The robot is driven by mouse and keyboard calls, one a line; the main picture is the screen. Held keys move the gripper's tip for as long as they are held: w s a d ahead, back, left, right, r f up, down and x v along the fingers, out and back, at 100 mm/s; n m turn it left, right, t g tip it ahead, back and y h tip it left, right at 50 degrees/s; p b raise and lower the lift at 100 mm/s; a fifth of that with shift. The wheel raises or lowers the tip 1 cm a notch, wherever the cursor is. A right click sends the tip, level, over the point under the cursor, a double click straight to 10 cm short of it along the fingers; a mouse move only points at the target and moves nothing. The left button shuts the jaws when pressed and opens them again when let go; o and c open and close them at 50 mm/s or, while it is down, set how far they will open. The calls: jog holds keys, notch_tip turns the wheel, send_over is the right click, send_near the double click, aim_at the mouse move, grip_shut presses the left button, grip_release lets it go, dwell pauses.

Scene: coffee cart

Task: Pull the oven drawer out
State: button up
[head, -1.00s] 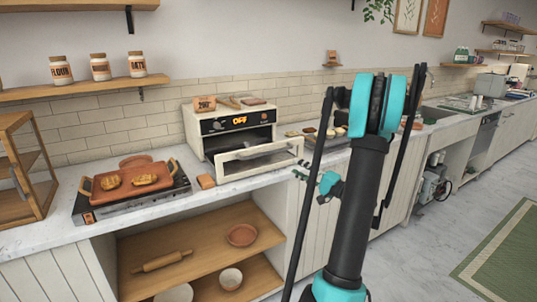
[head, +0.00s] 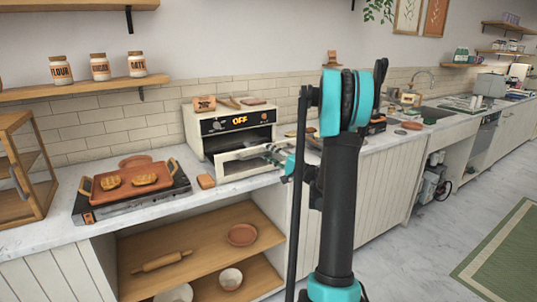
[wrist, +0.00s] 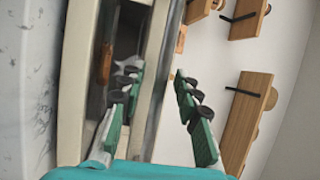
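The white toaster oven (head: 228,122) stands on the counter, its display reading OFF. In the wrist view my gripper (wrist: 162,95) is open, with green, dark-tipped fingers spread and nothing clearly held. The oven (wrist: 82,80) fills the left of that view, and its left finger overlaps the dark cavity. I cannot tell whether the fingers touch anything.
A griddle with a terracotta tray (head: 130,183) stands left of the oven. A small orange-brown block (head: 206,181) lies beside the oven door. Small items (head: 230,101) lie on the oven top. A shelf with jars (head: 100,68) hangs above. Open shelves (head: 200,245) lie below the counter.

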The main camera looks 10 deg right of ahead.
jog(key=shift+c, duration=0.6)
grip_shut()
jog(key=shift+w, duration=0.15)
jog(key=shift+w+a, duration=0.25)
jog(key=shift+w, duration=0.4)
jog(key=shift+w+a, duration=0.2)
jog(key=shift+w, duration=0.4)
jog(key=shift+o, duration=0.6)
grip_release()
jog(key=v, duration=1.2)
